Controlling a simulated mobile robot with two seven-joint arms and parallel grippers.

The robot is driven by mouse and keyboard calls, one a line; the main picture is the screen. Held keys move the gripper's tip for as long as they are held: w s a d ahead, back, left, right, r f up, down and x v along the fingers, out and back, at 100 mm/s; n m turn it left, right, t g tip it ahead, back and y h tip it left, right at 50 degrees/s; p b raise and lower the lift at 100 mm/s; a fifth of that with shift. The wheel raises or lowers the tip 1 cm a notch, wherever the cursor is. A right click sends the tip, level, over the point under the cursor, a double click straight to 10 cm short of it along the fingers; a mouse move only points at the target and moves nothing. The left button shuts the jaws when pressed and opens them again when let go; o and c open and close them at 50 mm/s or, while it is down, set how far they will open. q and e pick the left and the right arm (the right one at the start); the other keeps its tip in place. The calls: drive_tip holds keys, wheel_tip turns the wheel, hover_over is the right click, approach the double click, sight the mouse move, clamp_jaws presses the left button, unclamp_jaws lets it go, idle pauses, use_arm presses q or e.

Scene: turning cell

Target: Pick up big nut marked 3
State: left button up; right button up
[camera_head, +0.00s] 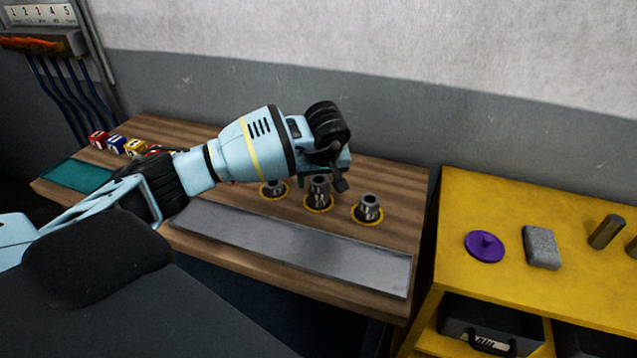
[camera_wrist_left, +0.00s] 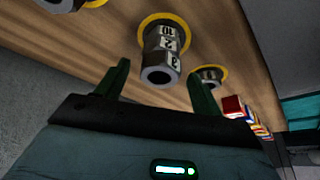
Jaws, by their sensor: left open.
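Three grey metal nut stacks stand on yellow rings on the wooden bench. The middle stack (camera_head: 318,190) is the tallest. In the left wrist view this stack shows white number labels, and the big nut marked 3 (camera_wrist_left: 163,71) is at the end nearest the camera. The left stack (camera_head: 273,188) and right stack (camera_head: 368,208) are shorter. My left gripper (camera_head: 341,184) is above the middle stack, slightly right of it in the head view. In the wrist view its open fingers (camera_wrist_left: 162,85) appear either side of the nut, with no contact visible. The right gripper is out of view.
A grey metal strip (camera_head: 290,245) lies along the bench front. Coloured number cubes (camera_head: 116,144) and a green mat (camera_head: 76,175) are at the left. The yellow cabinet (camera_head: 580,290) at right carries a purple knobbed disc (camera_head: 485,246), a grey block (camera_head: 541,246) and a bar (camera_head: 606,232).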

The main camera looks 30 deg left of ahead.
sight(319, 181)
use_arm(q)
drive_tip(key=c, duration=1.2)
drive_tip(key=shift+r, duration=0.1)
drive_tip(key=shift+w+a+r, duration=0.1)
drive_tip(key=shift+r, duration=0.45)
wheel_tip(319, 181, up, 2)
drive_tip(key=shift+r, duration=0.2)
drive_tip(key=s+a+r, duration=0.1)
drive_tip(key=s+a, duration=0.2)
drive_tip(key=s, duration=1.2)
drive_tip(key=shift+s+a+b, duration=0.15)
drive_tip(key=shift+s+b, duration=0.25)
